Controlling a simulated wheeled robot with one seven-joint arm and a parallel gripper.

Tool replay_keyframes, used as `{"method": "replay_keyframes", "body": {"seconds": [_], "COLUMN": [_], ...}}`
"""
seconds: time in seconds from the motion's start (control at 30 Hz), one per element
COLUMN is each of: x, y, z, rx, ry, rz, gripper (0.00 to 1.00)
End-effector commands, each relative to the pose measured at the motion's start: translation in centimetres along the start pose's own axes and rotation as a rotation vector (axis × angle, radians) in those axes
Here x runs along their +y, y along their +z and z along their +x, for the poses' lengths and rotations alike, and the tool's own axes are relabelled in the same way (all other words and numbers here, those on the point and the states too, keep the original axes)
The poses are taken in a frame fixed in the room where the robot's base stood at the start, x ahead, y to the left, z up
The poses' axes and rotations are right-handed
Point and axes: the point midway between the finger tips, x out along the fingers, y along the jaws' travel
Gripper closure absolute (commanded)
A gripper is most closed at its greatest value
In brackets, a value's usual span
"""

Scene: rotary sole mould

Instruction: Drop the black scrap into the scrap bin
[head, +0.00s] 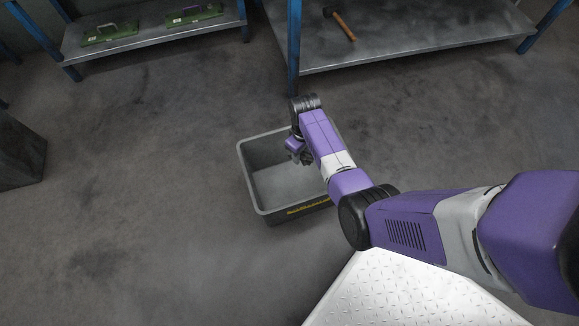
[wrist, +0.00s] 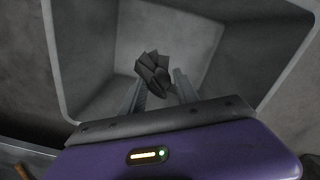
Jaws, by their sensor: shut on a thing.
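The scrap bin (head: 262,200) is a grey open-topped tub on the floor with a yellow marking on its near side. Its wall also shows in the wrist view (wrist: 85,60). My gripper (wrist: 158,88) is over the bin's opening, pointing down into it. It is shut on the black scrap (wrist: 152,70), a dark, crumpled, folded piece held between the fingertips. In the head view, the scrap (head: 305,158) shows as a small dark shape beneath my gripper, partly hidden by the arm. The visible bin floor looks empty.
A blue-framed metal shelf (head: 420,45) at the back right holds a hammer (head: 340,24). A dark box (head: 18,155) stands at the left edge. The floor left of the bin is clear.

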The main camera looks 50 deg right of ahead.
Motion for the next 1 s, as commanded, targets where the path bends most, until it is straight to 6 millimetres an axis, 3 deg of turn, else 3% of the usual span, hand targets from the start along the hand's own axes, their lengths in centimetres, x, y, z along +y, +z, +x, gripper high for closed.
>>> {"method": "replay_keyframes", "body": {"seconds": [0.23, 0.27, 0.37, 0.73, 1.0], "x": [0.0, 0.0, 0.0, 0.0, 0.0], "y": [0.0, 0.0, 0.0, 0.0, 0.0], "z": [0.0, 0.0, 0.0, -0.5, -4.7], "rx": [0.0, 0.0, 0.0, 0.001, 0.001], "ry": [0.0, 0.0, 0.0, 0.0, 0.001], "rz": [0.0, 0.0, 0.0, 0.0, 0.0], "gripper": [1.0, 0.57, 0.37, 0.37, 0.37]}}
